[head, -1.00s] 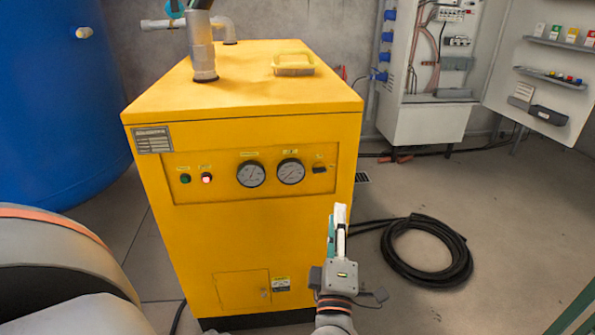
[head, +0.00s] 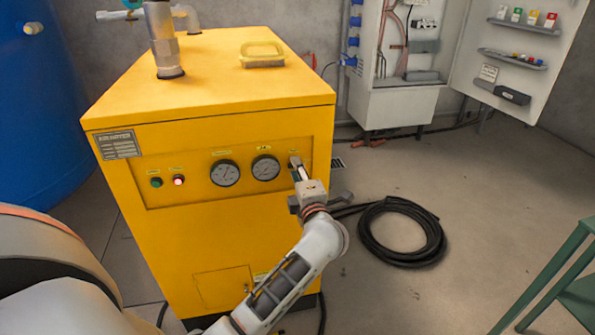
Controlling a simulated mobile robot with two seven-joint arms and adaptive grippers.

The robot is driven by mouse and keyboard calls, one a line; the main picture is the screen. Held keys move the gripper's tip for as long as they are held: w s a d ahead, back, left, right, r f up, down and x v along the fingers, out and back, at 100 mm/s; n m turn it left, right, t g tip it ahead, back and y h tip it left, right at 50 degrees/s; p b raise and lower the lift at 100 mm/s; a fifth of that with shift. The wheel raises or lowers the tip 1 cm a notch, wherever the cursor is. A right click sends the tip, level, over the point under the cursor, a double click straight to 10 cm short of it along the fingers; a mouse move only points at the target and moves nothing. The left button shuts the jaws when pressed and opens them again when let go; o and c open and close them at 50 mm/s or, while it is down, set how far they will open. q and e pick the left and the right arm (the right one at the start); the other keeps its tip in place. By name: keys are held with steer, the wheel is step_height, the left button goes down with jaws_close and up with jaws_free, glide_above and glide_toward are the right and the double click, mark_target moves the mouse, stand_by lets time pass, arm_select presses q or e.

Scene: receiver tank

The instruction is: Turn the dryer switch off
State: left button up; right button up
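The dryer is a yellow cabinet (head: 215,250) with a control panel across its upper front. The dark switch at the panel's right end is now hidden behind my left gripper (head: 296,163), so its position cannot be read. My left gripper's fingers look close together, with nothing seen between them. Their tips are at the switch's place, to the right of the right gauge (head: 265,168); whether they touch cannot be told. A green lamp or button (head: 156,183) and a brightly lit red one (head: 179,181) sit on the panel's left. My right gripper is not in view.
A pipe (head: 163,45) and a yellow handle (head: 262,54) are on the dryer's top. A blue tank (head: 40,110) stands left, an open electrical cabinet (head: 395,105) behind. A coiled black hose (head: 372,244) lies right. A green frame (head: 560,280) is at lower right.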

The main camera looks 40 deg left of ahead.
arm_select(q)
steer(key=shift+a, duration=0.1)
jaws_close()
stand_by(0.3)
steer(key=shift+f+n+b, duration=0.15)
steer(key=shift+n+b, duration=1.75)
steer(key=shift+n, duration=6.9)
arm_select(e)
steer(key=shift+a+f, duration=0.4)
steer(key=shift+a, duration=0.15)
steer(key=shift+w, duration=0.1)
arm_select(q)
steer(key=shift+n, duration=0.3)
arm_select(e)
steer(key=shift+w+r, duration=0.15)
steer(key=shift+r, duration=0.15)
